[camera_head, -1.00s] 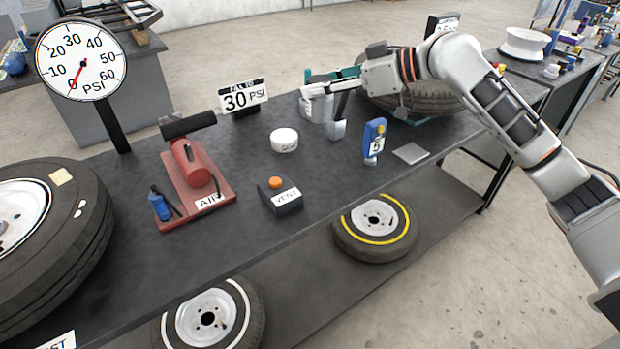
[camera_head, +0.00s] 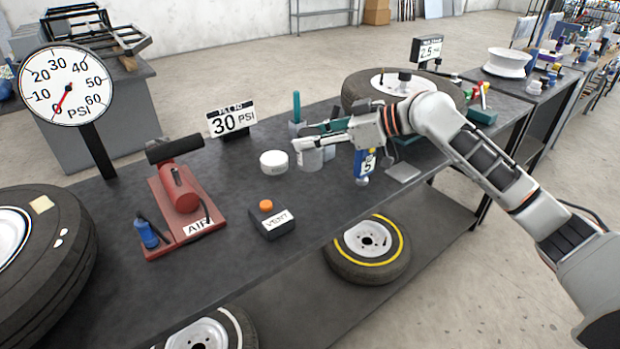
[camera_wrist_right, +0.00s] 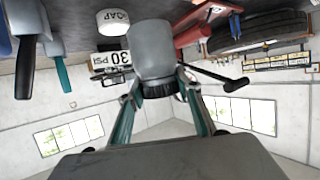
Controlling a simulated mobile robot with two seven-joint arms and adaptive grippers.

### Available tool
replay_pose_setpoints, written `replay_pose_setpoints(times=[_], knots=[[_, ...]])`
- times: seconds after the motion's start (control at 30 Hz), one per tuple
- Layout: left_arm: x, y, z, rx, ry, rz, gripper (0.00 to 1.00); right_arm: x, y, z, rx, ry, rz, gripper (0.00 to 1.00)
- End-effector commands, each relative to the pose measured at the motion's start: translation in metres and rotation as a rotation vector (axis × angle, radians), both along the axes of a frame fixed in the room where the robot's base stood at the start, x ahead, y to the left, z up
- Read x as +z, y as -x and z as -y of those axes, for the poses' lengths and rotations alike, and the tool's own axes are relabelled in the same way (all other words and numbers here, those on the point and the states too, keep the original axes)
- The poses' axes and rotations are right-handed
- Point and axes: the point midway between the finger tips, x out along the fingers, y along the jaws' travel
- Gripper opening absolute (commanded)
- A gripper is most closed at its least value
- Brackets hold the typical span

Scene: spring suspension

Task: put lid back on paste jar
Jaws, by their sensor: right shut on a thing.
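The paste jar appears to be the plain grey cylinder (camera_head: 311,160), standing on the dark bench; in the right wrist view it is large and central (camera_wrist_right: 152,48). A dark ridged piece (camera_wrist_right: 155,91), which looks like the lid, sits at its top end. My right gripper (camera_head: 318,142) is over the jar; in the right wrist view its fingertips (camera_wrist_right: 157,82) close around the dark piece at the jar's top. Whether the lid is fully seated cannot be told. My left gripper is not in view.
A white labelled tub (camera_head: 273,162) stands left of the jar. A blue device (camera_head: 366,164) marked 5 is close on the right, a VENT box (camera_head: 272,224) in front. A tyre (camera_head: 362,86) lies behind.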

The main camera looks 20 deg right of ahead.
Motion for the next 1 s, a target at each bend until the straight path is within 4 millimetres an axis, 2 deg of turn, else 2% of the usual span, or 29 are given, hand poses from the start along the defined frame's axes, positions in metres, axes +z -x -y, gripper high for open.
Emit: replay_pose_setpoints(times=[0.03, 0.1, 0.23, 0.4, 0.77, 1.0], knots=[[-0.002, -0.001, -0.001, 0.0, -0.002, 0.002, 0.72, -0.016, 0.0, -0.001, -0.001, -0.003, -0.006, 0.0], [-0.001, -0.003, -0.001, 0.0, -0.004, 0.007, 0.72, -0.032, 0.001, -0.001, 0.0, -0.004, -0.007, 0.0], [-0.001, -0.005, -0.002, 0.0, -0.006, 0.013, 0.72, -0.052, 0.0, 0.0, -0.002, -0.003, -0.003, 0.0], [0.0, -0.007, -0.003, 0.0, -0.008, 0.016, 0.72, -0.063, 0.0, 0.0, 0.0, -0.002, 0.001, 0.0], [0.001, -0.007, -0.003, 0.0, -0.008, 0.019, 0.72, -0.066, 0.0, 0.0, 0.0, -0.002, 0.0, 0.0], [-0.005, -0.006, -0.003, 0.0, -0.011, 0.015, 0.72, -0.099, 0.0, 0.0, -0.001, -0.003, -0.004, 0.0]])
